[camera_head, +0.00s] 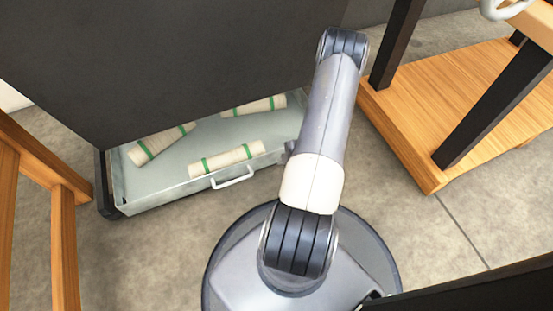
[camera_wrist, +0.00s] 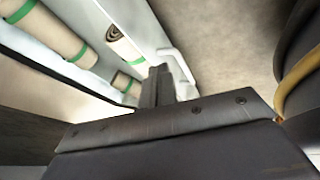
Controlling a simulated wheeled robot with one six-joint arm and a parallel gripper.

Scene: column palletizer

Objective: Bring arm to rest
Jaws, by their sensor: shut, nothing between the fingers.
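My gripper (camera_wrist: 160,84) shows in the wrist view with its two fingers together and nothing between them. In that view the open drawer and its handle (camera_wrist: 184,66) lie beyond the fingers; I cannot tell whether they touch. In the head view my arm bends over my base, and its gripper end is hidden from sight.
A grey drawer (camera_head: 160,192) stands open low under a dark cabinet (camera_head: 190,60), with three rolls with green bands (camera_head: 227,159) in it. Its handle (camera_head: 233,178) faces me. A wooden shelf (camera_head: 440,110) stands right, wooden legs (camera_head: 62,230) left. Floor between is clear.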

